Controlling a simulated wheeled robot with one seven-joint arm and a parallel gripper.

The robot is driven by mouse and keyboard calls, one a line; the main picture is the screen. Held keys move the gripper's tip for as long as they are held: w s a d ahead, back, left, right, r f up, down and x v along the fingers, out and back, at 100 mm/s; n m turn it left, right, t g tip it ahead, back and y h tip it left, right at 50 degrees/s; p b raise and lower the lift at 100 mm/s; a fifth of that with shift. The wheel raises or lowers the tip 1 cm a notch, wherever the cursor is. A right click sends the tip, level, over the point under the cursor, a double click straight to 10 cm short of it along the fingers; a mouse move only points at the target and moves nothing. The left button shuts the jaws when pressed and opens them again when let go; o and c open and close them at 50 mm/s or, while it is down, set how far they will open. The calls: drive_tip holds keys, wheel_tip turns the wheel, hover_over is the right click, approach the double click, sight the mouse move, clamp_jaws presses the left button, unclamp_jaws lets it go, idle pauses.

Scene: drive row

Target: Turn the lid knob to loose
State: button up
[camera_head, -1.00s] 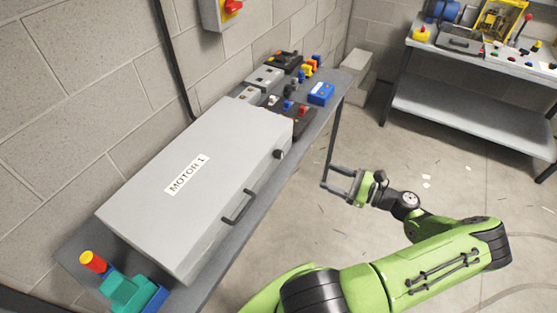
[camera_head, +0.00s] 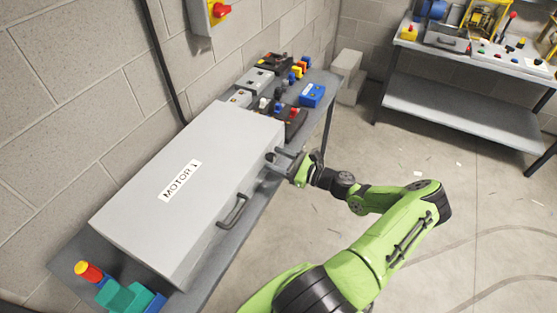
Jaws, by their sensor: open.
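A large grey box marked MOTOR 1 (camera_head: 225,150) lies on the bench against the wall. It has a black handle (camera_head: 233,211) on its front side. The small dark lid knob on that same side, near the far right end, is now largely covered by my gripper. My gripper (camera_head: 271,160) is open, with its two fingers pointing left at the box's side at the knob's place. I cannot tell whether the fingers touch the knob or stand around it.
A red and yellow cylinder (camera_head: 89,272) and a green block (camera_head: 124,298) sit at the bench's near end. A blue box (camera_head: 312,95) and several small parts stand at the far end.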

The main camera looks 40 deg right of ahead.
clamp_jaws()
